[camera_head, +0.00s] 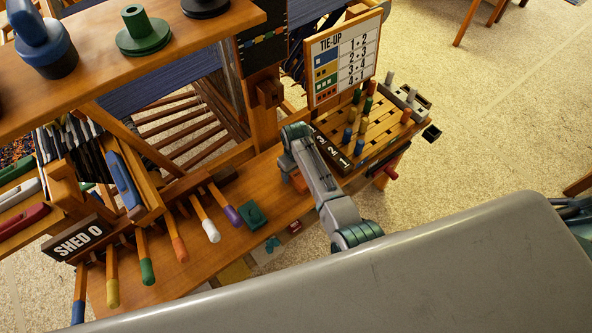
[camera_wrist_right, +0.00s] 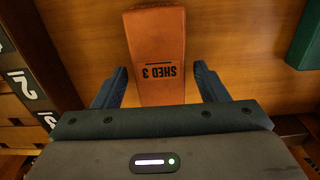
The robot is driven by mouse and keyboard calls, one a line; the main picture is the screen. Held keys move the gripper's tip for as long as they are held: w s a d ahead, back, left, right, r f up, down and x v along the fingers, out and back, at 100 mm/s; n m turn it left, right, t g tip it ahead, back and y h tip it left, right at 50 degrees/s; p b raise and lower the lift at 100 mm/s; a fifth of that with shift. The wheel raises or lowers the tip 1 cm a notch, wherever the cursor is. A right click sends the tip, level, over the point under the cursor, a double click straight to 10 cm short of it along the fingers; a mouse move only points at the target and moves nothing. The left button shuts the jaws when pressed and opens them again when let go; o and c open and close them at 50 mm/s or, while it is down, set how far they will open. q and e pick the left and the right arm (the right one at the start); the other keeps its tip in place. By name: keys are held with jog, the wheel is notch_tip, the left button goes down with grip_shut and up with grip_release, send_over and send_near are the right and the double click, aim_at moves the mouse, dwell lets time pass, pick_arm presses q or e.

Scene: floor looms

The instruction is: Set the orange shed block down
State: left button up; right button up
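The orange shed block, labelled SHED 3 (camera_wrist_right: 157,45), lies along the wooden bench in the right wrist view, its label upside down there. My right gripper (camera_wrist_right: 160,85) is open, one dark finger on each side of the block's near end, with a narrow gap on both sides. In the head view a little of the orange block (camera_head: 299,183) shows beside my right gripper (camera_head: 293,172); my arm hides the rest. My left gripper is not in view.
A green block (camera_head: 252,215) lies on the bench (camera_head: 262,183) left of the orange one. Right of my arm are a numbered peg board (camera_head: 376,125) and the TIE-UP card (camera_head: 345,60).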

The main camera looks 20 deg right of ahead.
aim_at(296, 172)
notch_tip(296, 172, up, 12)
jog(key=shift+r+b, duration=0.2)
jog(key=shift+b, duration=0.25)
dwell(0.4)
